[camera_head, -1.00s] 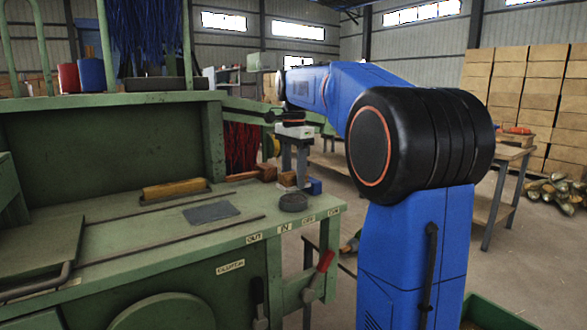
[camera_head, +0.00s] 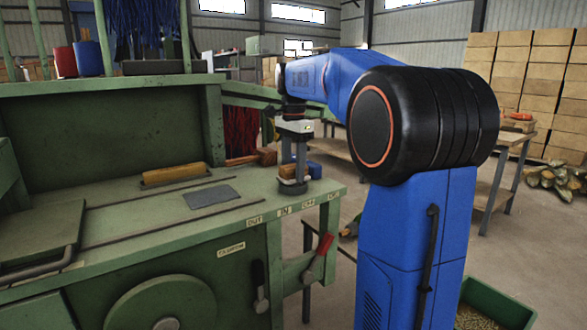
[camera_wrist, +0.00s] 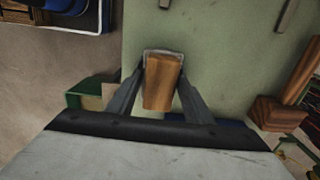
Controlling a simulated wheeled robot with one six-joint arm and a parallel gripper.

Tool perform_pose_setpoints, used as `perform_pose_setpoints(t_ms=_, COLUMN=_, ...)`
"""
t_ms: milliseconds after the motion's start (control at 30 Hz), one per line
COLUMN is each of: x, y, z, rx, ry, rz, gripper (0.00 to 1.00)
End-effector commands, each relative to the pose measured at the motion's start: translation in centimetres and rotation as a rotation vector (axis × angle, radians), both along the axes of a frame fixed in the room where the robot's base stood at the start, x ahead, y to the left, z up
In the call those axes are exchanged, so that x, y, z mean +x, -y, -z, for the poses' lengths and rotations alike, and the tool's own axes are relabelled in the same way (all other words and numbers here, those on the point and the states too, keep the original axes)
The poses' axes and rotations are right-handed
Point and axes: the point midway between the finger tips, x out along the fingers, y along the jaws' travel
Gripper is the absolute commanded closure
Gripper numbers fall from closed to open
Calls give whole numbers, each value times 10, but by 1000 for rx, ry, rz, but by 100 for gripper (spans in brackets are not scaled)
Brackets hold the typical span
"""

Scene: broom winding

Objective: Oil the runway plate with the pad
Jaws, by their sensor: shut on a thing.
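My gripper (camera_head: 293,172) points down at the bench's right end, shut on a wooden block, the pad's handle (camera_wrist: 161,82). A pale grey edge, likely the pad (camera_wrist: 163,52), shows at the block's far end in the wrist view. In the head view the block is right above a round dark tin (camera_head: 293,188); I cannot tell if they touch. The tin is not discernible in the wrist view. The flat grey plate, likely the runway plate (camera_head: 211,196), lies on the green bench top to the left of my gripper, apart from it.
A yellow roller (camera_head: 174,173) lies behind the plate. A wooden block (camera_head: 266,156) and a blue object (camera_head: 314,170) are close to my gripper. A red-handled lever (camera_head: 325,243) is on the bench front. A green crate (camera_head: 498,303) stands on the floor at right.

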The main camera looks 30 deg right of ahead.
Motion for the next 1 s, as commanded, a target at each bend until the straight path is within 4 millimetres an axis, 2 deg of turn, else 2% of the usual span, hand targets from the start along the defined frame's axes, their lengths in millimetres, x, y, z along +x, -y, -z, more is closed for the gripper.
perform_pose_setpoints(t_ms=1000, x=0, y=0, z=8, rx=0, ry=0, rz=0, gripper=72)
